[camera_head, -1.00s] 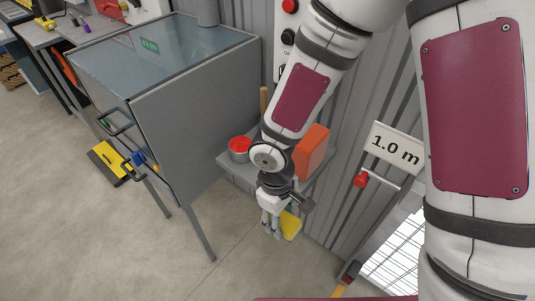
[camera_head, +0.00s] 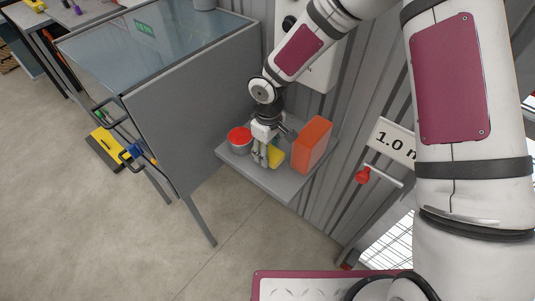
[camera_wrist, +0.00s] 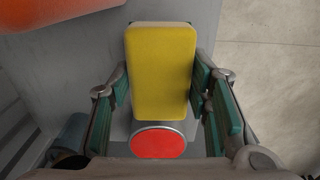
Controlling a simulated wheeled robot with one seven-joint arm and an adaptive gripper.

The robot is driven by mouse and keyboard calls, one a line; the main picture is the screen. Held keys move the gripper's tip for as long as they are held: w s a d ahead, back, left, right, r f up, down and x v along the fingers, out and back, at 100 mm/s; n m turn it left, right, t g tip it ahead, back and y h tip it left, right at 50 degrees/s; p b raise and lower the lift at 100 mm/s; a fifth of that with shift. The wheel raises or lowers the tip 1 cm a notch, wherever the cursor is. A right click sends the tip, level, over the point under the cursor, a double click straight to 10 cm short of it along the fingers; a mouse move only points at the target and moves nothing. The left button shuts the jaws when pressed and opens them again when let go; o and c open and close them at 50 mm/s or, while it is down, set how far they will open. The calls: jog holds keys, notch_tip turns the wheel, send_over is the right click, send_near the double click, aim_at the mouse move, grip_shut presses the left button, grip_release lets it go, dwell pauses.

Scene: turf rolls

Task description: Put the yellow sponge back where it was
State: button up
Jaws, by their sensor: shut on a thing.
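The yellow sponge (camera_wrist: 161,72) is between the two green-padded fingers of my gripper (camera_wrist: 162,98) in the wrist view. The gripper is shut on it, with the pads along its left and right sides. In the head view my gripper (camera_head: 264,160) points down over the grey shelf (camera_head: 272,184), and the sponge (camera_head: 276,157) shows behind the fingers. It is between a red-topped can and an orange box. I cannot tell whether the sponge touches the shelf.
The red-topped can (camera_head: 240,140) stands left of the gripper. The orange box (camera_head: 311,145) stands close on the right, near the corrugated wall (camera_head: 345,115). A grey cabinet (camera_head: 190,100) is left of the shelf. The shelf's front part is bare.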

jog(key=shift+w+a+f, duration=0.1)
jog(key=shift+w, duration=0.5)
jog(key=shift+f+p, duration=0.3)
jog(key=shift+f, duration=1.4)
jog(key=shift+f, duration=0.1)
jog(key=o, duration=1.2)
